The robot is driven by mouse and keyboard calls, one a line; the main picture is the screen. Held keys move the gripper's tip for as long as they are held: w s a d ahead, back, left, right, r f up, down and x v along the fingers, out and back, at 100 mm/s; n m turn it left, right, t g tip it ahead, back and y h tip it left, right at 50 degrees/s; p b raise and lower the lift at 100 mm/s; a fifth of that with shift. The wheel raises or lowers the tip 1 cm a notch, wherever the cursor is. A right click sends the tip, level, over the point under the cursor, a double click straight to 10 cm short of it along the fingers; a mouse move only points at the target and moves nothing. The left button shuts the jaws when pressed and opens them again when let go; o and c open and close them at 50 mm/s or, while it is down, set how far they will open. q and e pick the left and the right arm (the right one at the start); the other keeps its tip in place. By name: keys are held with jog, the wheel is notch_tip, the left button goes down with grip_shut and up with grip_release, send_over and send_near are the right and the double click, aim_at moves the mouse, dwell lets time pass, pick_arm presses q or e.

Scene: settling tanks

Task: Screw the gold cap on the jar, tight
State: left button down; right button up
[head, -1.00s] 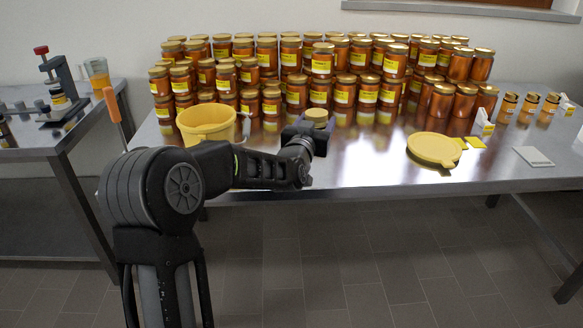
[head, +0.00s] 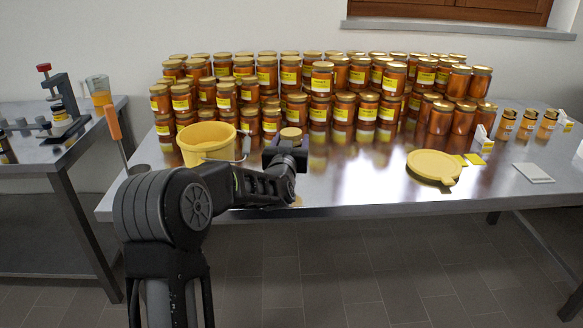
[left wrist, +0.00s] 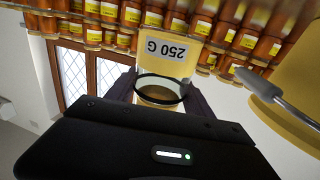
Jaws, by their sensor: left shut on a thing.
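My left gripper (head: 289,152) is above the near edge of the steel table. It is shut on a round gold-topped piece, which looks like the gold cap (head: 291,133). In the left wrist view a dark-edged ring with a golden inside (left wrist: 160,92) sits between the two fingers. My right gripper is not in view.
A yellow bucket (head: 207,142) stands just left of my gripper. Rows of capped honey jars (head: 320,80) fill the back of the table (head: 352,180). A yellow lid (head: 433,166) and a white pad (head: 533,173) lie to the right. The front middle is clear.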

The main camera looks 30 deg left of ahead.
pick_arm(q)
jog(key=shift+f, duration=1.35)
jog(key=shift+f, duration=1.9)
jog(key=shift+c, duration=2)
grip_release()
jog(key=shift+d, duration=0.1)
jog(key=b+v, duration=0.1)
jog(key=v, duration=1.1)
